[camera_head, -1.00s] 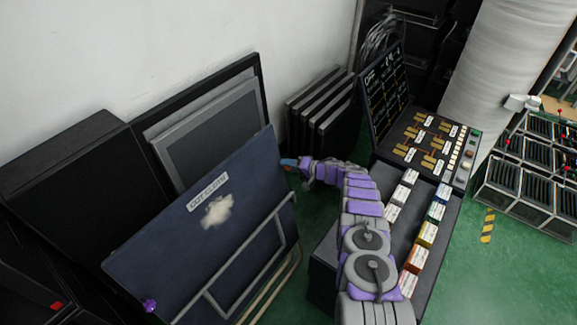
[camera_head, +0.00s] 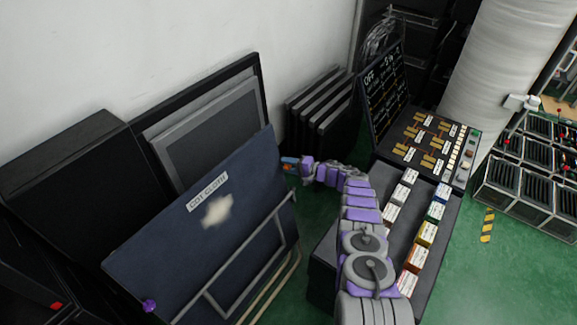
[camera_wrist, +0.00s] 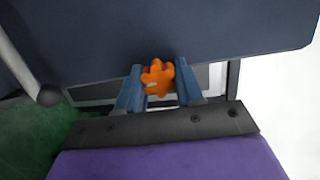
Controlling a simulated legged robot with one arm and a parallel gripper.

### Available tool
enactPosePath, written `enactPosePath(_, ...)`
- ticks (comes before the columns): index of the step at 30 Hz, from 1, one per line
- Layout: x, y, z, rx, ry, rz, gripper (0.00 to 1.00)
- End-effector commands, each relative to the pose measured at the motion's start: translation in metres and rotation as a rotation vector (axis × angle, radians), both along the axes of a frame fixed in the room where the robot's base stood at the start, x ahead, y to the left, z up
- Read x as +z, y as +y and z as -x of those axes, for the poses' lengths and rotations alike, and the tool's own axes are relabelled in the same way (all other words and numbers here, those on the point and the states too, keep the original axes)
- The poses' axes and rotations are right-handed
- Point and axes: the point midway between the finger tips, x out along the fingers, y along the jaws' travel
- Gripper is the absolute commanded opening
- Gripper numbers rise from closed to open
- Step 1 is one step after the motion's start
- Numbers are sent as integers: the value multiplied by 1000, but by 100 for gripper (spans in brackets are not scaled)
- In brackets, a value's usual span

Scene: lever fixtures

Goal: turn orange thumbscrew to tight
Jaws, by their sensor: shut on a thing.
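The orange thumbscrew (camera_wrist: 157,77) is a lobed knob at the edge of the dark blue panel (camera_wrist: 180,30) in the wrist view. My gripper (camera_wrist: 159,88) has its two blue fingers on either side of the knob and is shut on it. In the head view, my gripper (camera_head: 289,163) is at the right edge of the blue panel (camera_head: 235,225), near its upper corner. A bit of orange shows there between the fingers. The shaft of the thumbscrew is hidden, and its turn angle is hard to read.
A purple knob (camera_head: 149,306) sits at the panel's lower left corner. A grey tube frame (camera_head: 240,255) crosses the panel's front. A console with labelled blocks and levers (camera_head: 425,140) stands right of my arm. Green floor (camera_head: 530,275) is clear at the far right.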

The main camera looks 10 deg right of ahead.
Motion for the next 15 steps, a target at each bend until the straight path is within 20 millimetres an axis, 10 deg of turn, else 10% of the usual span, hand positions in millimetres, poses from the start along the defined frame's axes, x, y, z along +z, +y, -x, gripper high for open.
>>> enactPosePath(6,0,-4,-1,-10,-2,3,6)
enactPosePath(7,0,-4,-1,-10,-2,3,37)
enactPosePath(15,1,-2,0,-5,-1,1,57)
